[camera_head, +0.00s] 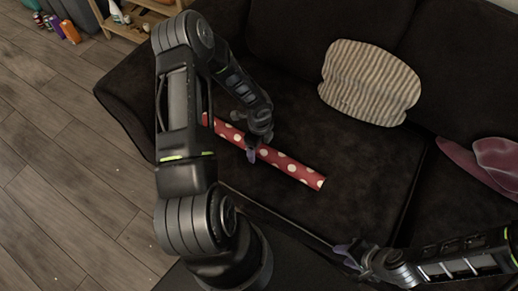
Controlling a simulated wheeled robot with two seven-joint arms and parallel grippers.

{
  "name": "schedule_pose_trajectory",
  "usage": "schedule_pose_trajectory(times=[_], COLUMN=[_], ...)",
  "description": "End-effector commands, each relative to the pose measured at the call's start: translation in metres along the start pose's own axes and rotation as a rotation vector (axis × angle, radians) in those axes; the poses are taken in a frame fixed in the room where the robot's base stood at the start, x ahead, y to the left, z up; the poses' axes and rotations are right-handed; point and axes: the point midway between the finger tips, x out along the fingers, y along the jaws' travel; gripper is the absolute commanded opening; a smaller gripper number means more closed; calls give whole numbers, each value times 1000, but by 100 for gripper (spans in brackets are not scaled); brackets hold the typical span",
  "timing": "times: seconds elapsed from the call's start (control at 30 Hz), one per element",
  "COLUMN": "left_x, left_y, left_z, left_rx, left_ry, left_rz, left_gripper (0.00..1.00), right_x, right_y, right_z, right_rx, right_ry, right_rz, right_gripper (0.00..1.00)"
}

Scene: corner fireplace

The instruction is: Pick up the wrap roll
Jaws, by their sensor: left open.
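The wrap roll (296,170) is a long red tube with white dots. It lies slantwise on the seat of the dark sofa (365,178). My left gripper (251,154) is over the middle of the roll, with its jaws open and its fingertips pointing down at the roll. Whether the fingers touch the roll cannot be told. My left arm and gripper hide part of the roll's left half. My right gripper (345,250) is low in the picture near the sofa's front edge, apart from the roll. Its fingers appear spread, with nothing between them.
A striped cushion (370,82) rests against the sofa back. A pink cushion or cloth (478,160) lies at the right. A wooden shelf (122,30) with bottles stands at the upper left, beside several coloured items (70,32) on the wooden floor. The seat right of the roll is clear.

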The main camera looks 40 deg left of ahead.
Motion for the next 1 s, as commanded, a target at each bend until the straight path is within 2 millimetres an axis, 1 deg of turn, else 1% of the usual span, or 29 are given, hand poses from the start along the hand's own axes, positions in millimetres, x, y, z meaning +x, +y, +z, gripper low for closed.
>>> schedule_pose_trajectory(times=[0.5,1.0], left_x=[-1,-1], left_y=[0,0], left_z=[0,0], left_rx=[1,1], left_ry=[0,0], left_rz=[0,0], left_gripper=[75,34], right_x=[0,0], right_y=[0,0], right_z=[0,0], right_rx=[0,0], right_ry=[0,0], right_rz=[0,0], right_gripper=[36,36])
